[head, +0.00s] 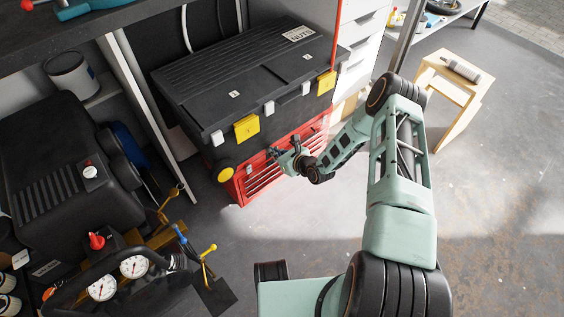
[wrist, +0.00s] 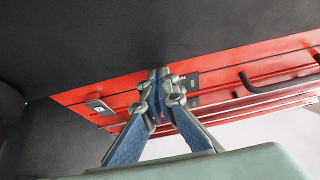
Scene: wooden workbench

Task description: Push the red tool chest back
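The red tool chest (head: 262,182) stands on the floor under a large black toolbox (head: 245,75) with yellow latches, which hides its top. Its drawer front, with silver drawer edges, faces my arm. In the wrist view the red front (wrist: 225,72) runs across the middle, with a dark handle at right. My gripper (head: 278,154) is at the upper part of the chest's front. In the wrist view my gripper (wrist: 160,75) has its fingertips together with nothing seen between them. The tips are at or very near the red face; I cannot tell if they touch.
A black machine (head: 70,165) and a gauge unit (head: 120,275) stand at left. A white table leg (head: 145,100) is beside the toolbox. White drawers (head: 362,45) stand behind at right. A wooden stool (head: 455,90) is farther right. The grey floor right of the chest is clear.

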